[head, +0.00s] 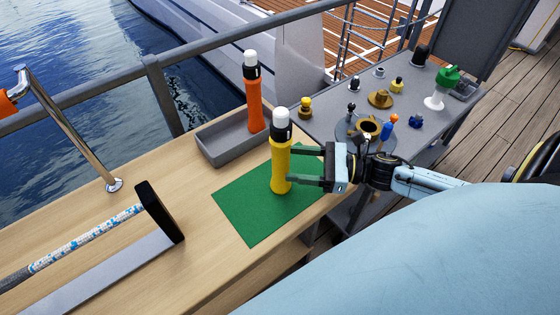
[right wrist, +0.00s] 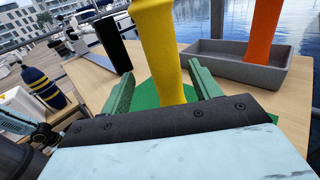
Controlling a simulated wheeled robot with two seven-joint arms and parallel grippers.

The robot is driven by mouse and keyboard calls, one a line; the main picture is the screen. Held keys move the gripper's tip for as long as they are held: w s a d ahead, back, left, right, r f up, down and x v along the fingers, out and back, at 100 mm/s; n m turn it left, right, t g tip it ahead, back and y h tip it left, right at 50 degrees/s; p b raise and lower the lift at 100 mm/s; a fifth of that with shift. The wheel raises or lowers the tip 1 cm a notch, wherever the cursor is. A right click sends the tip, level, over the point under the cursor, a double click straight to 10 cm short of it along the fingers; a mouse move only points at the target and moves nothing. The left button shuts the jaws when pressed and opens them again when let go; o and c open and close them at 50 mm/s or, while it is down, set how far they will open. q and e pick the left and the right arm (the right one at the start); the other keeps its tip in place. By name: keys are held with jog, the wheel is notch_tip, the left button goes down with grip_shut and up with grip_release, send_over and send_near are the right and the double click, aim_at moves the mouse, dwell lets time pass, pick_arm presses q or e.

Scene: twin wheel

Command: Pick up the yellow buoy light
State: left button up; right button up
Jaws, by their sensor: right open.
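The yellow buoy light (head: 281,160), with a white and black top, stands upright on the green mat (head: 240,210) on the wooden table. My right gripper (head: 291,167) comes in from the right at the light's lower body. Its fingers are open. In the right wrist view the yellow buoy light (right wrist: 158,50) stands between and just beyond the two open fingers (right wrist: 160,90), its top cut off by the frame. I cannot tell whether either finger touches it. My left gripper is not in view.
An orange buoy light (head: 254,100) stands in a grey tray (head: 212,150) behind the mat. A black-ended stand with a patterned rod (head: 90,238) lies at left. A grey table (head: 440,140) at right holds several small fittings. A metal railing (head: 210,56) runs behind.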

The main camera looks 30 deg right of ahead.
aim_at(273, 157)
jog(key=x, duration=0.5)
jog(key=shift+w+d+r+p, duration=0.1)
jog(key=shift+w+r+p, duration=0.2)
jog(key=shift+w, duration=0.05)
jog(key=shift+w+a, duration=0.2)
jog(key=shift+a, duration=0.05)
jog(key=shift+w+a, duration=0.1)
jog(key=shift+a, duration=0.05)
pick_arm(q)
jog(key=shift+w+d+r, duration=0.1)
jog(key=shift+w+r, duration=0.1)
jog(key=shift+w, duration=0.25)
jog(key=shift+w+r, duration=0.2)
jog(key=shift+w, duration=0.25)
pick_arm(e)
jog(key=shift+c, duration=0.4)
grip_shut()
jog(key=shift+r, duration=0.1)
